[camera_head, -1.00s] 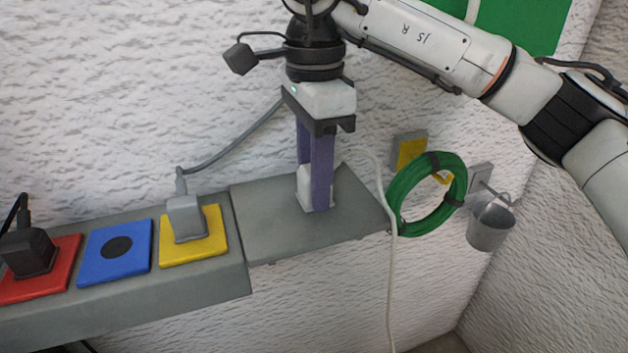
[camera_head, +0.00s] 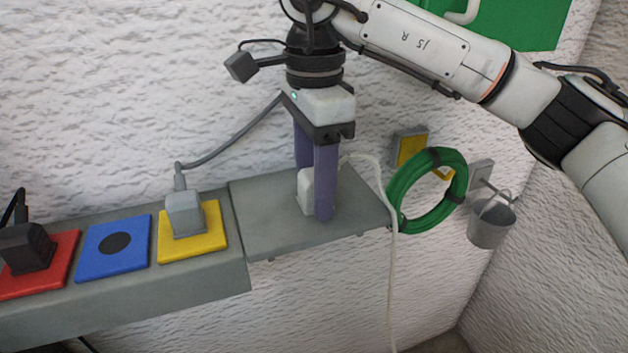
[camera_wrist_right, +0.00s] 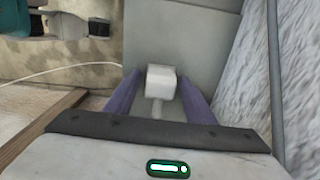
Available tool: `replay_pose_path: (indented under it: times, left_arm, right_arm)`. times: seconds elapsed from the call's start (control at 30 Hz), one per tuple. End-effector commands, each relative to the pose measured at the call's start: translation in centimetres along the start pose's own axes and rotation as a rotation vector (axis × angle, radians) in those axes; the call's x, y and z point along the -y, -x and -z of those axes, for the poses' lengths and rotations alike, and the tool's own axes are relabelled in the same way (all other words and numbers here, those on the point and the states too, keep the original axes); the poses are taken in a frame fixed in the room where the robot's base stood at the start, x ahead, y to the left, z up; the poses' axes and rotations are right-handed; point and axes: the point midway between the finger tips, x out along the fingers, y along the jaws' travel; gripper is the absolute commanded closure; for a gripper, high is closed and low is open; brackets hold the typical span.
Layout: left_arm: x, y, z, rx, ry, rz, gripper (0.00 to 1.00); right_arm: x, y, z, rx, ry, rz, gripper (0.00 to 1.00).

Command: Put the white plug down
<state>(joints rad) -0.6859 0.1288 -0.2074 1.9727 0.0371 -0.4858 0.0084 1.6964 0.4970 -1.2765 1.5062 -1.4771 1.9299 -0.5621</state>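The white plug (camera_head: 304,191) stands on the bare grey plate at the right end of the ledge (camera_head: 262,228). It also shows in the right wrist view (camera_wrist_right: 161,82), between the two purple fingers. My right gripper (camera_head: 313,192) points down around the plug with its fingers apart. In the wrist view a narrow gap shows on each side of the plug. The front finger hides part of the plug in the head view. A white cord (camera_head: 391,270) runs from behind the gripper over the ledge edge and hangs down. My left gripper is not in view.
Left along the ledge are a red pad (camera_head: 62,262) with a black plug (camera_head: 27,248), an empty blue pad (camera_head: 98,262) and a yellow pad (camera_head: 205,246) with a grey plug (camera_head: 185,215). A green cable coil (camera_head: 403,190) and a bucket (camera_head: 489,226) hang at the right.

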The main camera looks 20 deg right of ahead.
Motion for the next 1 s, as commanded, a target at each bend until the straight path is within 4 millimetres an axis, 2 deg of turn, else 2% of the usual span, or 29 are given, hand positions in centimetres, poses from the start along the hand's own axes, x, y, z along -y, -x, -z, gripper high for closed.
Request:
replay_pose_path:
  times: [0.17, 0.37, 0.7, 0.9, 1.0]
  left_arm:
    - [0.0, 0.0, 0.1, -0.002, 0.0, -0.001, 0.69]
    - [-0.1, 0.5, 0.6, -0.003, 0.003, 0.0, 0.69]
    - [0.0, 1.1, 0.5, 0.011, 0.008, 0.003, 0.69]
    - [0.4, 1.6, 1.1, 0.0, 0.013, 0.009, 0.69]
    - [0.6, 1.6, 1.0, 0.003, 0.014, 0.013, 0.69]
  right_arm:
    - [0.0, 0.1, 0.0, 0.0, 0.0, 0.0, 0.51]
    - [0.0, 2.0, -0.1, 0.002, 0.001, 0.002, 0.51]
    - [0.1, 9.8, 0.0, 0.0, -0.001, 0.004, 0.51]
    - [0.0, 12.6, 0.0, 0.0, 0.0, 0.002, 0.51]
    - [0.0, 13.1, 0.0, 0.0, 0.0, 0.0, 0.51]
